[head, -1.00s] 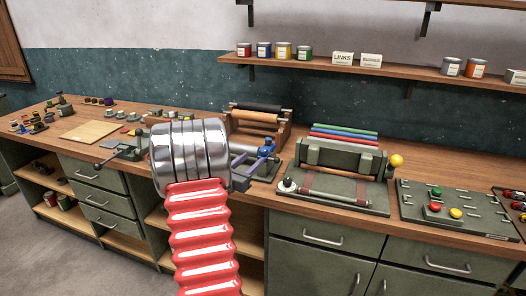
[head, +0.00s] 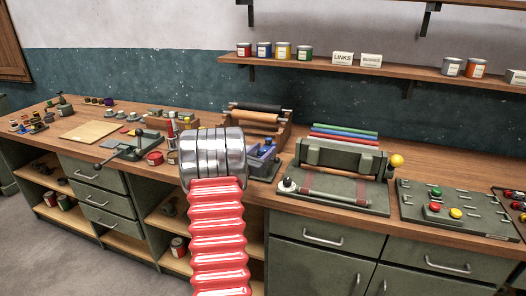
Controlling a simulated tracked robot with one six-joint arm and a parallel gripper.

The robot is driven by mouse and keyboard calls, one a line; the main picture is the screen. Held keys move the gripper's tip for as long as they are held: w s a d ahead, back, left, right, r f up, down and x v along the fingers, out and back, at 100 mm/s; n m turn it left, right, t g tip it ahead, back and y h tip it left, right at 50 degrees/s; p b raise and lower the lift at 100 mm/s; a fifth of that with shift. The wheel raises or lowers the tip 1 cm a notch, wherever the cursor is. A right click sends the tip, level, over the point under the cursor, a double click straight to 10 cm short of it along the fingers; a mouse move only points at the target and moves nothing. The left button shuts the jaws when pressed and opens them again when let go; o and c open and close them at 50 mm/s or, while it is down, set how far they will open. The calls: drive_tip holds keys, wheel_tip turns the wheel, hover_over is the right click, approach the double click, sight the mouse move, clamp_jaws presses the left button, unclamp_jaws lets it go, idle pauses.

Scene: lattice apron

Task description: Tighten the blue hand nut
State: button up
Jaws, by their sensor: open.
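My gripper (head: 262,163) shows only in part, as bluish-grey fingers just right of my shiny ribbed wrist, which hides the rest. Its fingers are open. They are close to a small blue part (head: 266,150), which looks like the blue hand nut, on a dark grey fixture (head: 265,175) on the bench. The picture is too small to tell whether the fingers touch the nut or stand around it.
A green roller press (head: 340,160) with a yellow knob stands right of the fixture. A rack with rollers (head: 258,115) is behind. A green clamp with a lever (head: 130,147) and a red round item (head: 155,158) lie left. A button panel (head: 455,207) is far right.

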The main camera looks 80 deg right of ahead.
drive_tip(key=shift+c, duration=0.6)
drive_tip(key=c, duration=0.9)
drive_tip(key=shift+c, duration=0.2)
drive_tip(key=shift+w+m+g, duration=0.1)
drive_tip(key=shift+m+g, duration=0.4)
drive_tip(key=shift+g, duration=0.3)
drive_tip(key=shift+m+g+y, duration=1.4)
drive_tip(key=shift+m+g, duration=0.2)
drive_tip(key=shift+g, duration=0.6)
drive_tip(key=shift+m+g+y, duration=2.1)
drive_tip(key=shift+g+y, duration=0.1)
drive_tip(key=shift+y, duration=0.2)
drive_tip(key=shift+m+g+y, duration=0.4)
drive_tip(key=shift+m+y, duration=0.1)
drive_tip(key=shift+y, duration=0.2)
drive_tip(key=o, duration=1.1)
drive_tip(key=shift+c, duration=0.2)
